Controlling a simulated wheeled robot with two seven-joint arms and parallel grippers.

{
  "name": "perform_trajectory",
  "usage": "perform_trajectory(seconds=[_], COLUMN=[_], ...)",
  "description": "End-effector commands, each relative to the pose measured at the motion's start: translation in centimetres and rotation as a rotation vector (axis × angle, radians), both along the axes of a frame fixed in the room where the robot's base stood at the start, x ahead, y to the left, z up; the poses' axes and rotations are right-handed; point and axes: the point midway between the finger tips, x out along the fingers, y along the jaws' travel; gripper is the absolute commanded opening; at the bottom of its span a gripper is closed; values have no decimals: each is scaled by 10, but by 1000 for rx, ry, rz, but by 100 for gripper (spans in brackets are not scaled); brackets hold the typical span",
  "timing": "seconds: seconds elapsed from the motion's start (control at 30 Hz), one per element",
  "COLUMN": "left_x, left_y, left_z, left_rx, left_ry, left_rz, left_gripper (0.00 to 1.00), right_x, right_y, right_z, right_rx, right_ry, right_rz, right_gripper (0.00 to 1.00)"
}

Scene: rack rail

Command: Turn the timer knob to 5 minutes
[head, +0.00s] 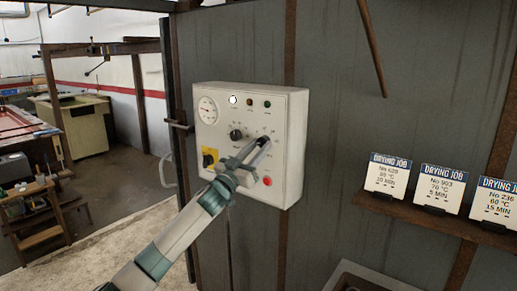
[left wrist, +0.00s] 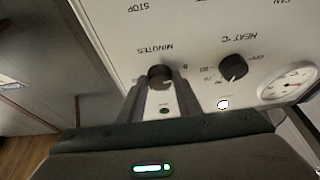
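The timer knob (head: 264,142) is a dark knob on the white control box (head: 296,135), right of the heat knob (head: 236,134). In the left wrist view, which shows the panel upside down, the timer knob (left wrist: 160,75) sits by the word MINUTES. My left gripper (head: 255,147) reaches up to it from the lower left. In the wrist view the fingers of the left gripper (left wrist: 161,88) lie on both sides of the knob, seemingly against it. The knob's pointer and most scale marks are hidden or too small to read. My right gripper is not in view.
The box also carries a round gauge (head: 208,110), small lamps, a yellow switch plate (head: 209,157) and a red button (head: 267,181). Drying job cards, one for No 903 (head: 440,188) reading 5 MIN, stand on a shelf at the right. A handle (head: 166,172) sticks out left of the box.

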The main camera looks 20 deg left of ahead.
Motion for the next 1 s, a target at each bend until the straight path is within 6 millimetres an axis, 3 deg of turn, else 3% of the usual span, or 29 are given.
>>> perform_trajectory(seconds=[0.47,1.0], left_x=[0,2], left_y=[1,5], left_z=[0,3], left_rx=[59,426], left_ry=[-20,-153], left_rz=[1,0], left_gripper=[9,9], right_x=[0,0], right_y=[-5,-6], right_z=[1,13], right_rx=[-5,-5], right_ry=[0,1], right_rz=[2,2], right_gripper=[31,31])
